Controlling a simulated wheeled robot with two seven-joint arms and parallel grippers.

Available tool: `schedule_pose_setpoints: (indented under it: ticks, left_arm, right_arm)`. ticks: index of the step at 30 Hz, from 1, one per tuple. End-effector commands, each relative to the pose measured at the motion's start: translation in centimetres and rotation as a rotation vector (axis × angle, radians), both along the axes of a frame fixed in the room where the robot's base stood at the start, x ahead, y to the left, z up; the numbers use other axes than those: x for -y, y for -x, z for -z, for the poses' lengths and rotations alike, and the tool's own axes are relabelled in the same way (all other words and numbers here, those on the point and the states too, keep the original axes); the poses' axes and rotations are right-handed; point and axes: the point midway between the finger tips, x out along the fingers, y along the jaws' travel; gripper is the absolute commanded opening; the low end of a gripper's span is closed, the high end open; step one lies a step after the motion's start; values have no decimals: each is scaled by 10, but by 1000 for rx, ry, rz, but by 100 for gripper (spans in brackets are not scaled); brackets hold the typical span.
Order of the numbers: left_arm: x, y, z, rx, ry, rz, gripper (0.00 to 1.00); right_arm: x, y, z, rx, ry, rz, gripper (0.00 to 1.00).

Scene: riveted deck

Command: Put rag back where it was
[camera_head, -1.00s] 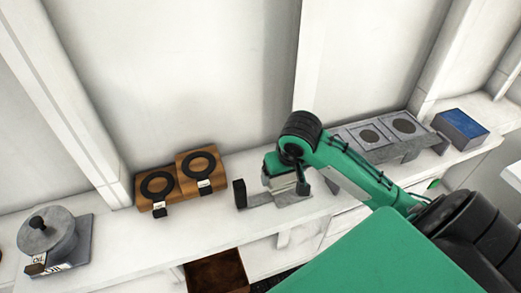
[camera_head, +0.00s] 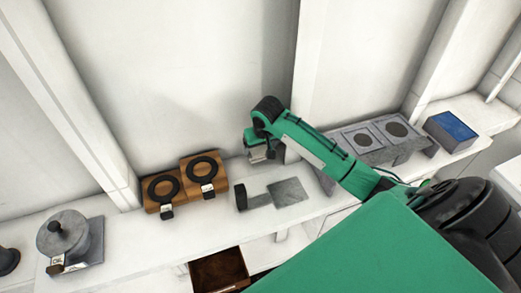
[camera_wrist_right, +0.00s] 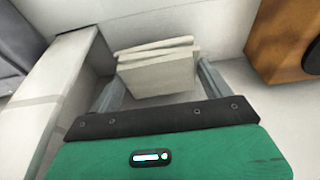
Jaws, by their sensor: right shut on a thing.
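The rag is a folded off-white cloth (camera_wrist_right: 158,72) between the two grey fingers of my right gripper (camera_wrist_right: 162,84) in the right wrist view. My right gripper is shut on it. In the head view my right gripper (camera_head: 259,155) is close to the back wall, behind a flat grey plate (camera_head: 289,192), and the rag is a small pale patch under it. The plate is bare. Whether the rag touches the shelf cannot be told. My left gripper is not in view.
A wooden block with black rings (camera_head: 188,183) stands left of the plate. A black upright piece (camera_head: 240,197) stands at the plate's left end. A grey stand with round discs (camera_head: 385,140) and a blue-topped box (camera_head: 456,130) are to the right. A lidded grey pot (camera_head: 62,235) is far left.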

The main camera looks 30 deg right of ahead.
Motion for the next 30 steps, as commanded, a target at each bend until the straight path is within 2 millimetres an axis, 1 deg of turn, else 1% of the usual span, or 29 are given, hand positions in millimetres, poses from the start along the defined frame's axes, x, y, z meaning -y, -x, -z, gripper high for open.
schedule_pose_setpoints:
  ticks: [1,5,9,22,23,24,25,30]
  left_arm:
    - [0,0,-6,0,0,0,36]
    - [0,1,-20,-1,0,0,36]
    - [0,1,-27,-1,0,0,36]
    - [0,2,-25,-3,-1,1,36]
    - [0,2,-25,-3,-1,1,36]
    - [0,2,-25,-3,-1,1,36]
    - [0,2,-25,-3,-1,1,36]
    - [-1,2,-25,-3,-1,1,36]
  right_arm:
    - [0,2,5,-5,1,0,60]
    - [0,2,27,-6,0,1,60]
    - [1,-2,33,-2,0,0,60]
    - [1,-3,40,-2,0,0,60]
    - [1,-3,40,-1,1,0,87]
    - [1,-3,40,-1,1,0,95]
    - [1,-3,40,-1,1,0,100]
    - [1,-3,39,-1,1,0,100]
